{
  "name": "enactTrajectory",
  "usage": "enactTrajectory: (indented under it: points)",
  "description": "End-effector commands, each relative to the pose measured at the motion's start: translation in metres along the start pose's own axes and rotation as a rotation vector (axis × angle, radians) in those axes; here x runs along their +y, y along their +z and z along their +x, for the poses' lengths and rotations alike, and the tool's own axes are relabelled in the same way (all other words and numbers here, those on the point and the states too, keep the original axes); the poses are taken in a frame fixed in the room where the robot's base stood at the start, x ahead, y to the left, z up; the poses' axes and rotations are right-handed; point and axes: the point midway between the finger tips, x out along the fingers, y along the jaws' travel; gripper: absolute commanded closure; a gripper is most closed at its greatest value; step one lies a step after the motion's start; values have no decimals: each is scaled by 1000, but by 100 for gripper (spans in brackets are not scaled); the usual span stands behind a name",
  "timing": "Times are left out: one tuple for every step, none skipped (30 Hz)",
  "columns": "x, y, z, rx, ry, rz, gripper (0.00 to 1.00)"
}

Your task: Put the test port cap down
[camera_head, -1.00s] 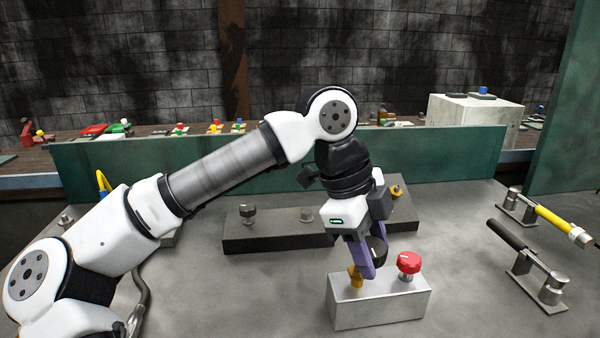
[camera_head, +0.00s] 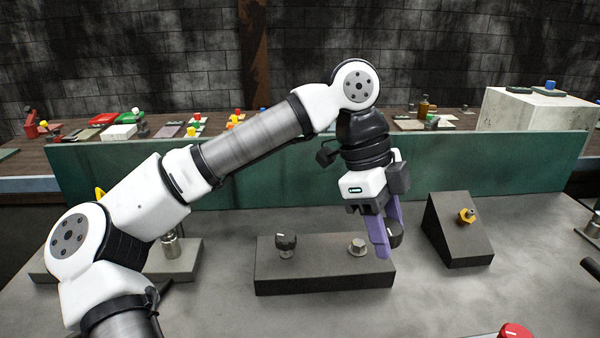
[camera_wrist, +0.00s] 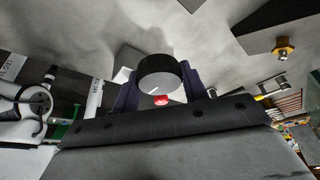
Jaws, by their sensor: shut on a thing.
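My gripper (camera_head: 387,245) has purple fingers and is shut on the black test port cap (camera_head: 395,233). In the head view the cap shows beside the fingers, partly hidden by them. In the wrist view the cap (camera_wrist: 161,76) sits between the fingers, its round grey face with a white mark in sight. The gripper hangs above the right end of a low dark block (camera_head: 325,270). I cannot tell how much gap lies between the fingertips and the block.
The dark block bears a black knob (camera_head: 286,244) and a metal stud (camera_head: 357,247). To its right a dark wedge (camera_head: 455,245) carries a brass fitting (camera_head: 467,215). A red knob (camera_head: 514,331) shows at the bottom edge. A green wall (camera_head: 250,180) stands behind. Bare table lies in front.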

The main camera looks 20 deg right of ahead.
Motion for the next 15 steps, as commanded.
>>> enactTrajectory:
  points:
    - [0,-4,-8,0,-1,0,80]
    - [0,-5,-12,0,-1,0,80]
    - [0,-7,-18,0,-1,0,80]
    - [0,-9,-22,0,-1,0,80]
    - [0,-11,-28,0,-1,0,80]
    - [0,-14,-35,0,-1,0,80]
    - [0,-17,-41,0,-1,0,80]
    - [0,-20,-48,0,-1,0,80]
    - [0,-23,-56,0,-1,0,80]
    - [0,-26,-63,0,-1,0,80]
    - [0,-29,-70,0,-1,0,80]
    - [0,-33,-80,0,-1,0,80]
    - [0,-36,-86,0,-1,0,80]
    - [0,-39,-93,0,-1,0,80]
    - [0,-42,-102,0,-1,0,80]
